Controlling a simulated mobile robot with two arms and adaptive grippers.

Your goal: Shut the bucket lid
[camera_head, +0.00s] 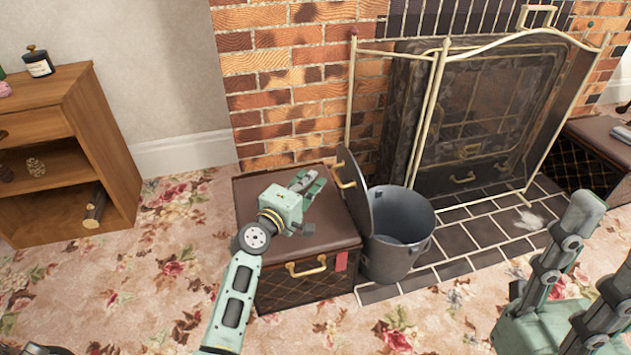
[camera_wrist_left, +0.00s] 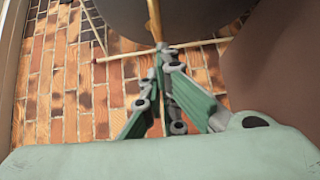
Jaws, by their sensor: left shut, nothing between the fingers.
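The grey metal bucket (camera_head: 400,240) stands on the floor at the hearth's edge, its mouth open. Its dark lid (camera_head: 356,192) stands nearly upright at the bucket's left rim, with a gold handle (camera_head: 338,172) on its left face. My left gripper (camera_head: 318,180) is shut and empty, just left of the lid, above the brown trunk. In the left wrist view, the fingertips (camera_wrist_left: 163,48) are close to the gold handle (camera_wrist_left: 154,20) below the dark lid (camera_wrist_left: 205,18); I cannot tell whether they touch. My right gripper (camera_head: 608,235) is open at the lower right, partly cut off.
The brown trunk (camera_head: 250,205) stands left of the bucket, under my left gripper. The gold-framed fire screen (camera_head: 436,110) stands behind the bucket. A second trunk (camera_head: 600,155) is at the right. A wooden shelf (camera_head: 100,130) is at the left. Carpet in front is clear.

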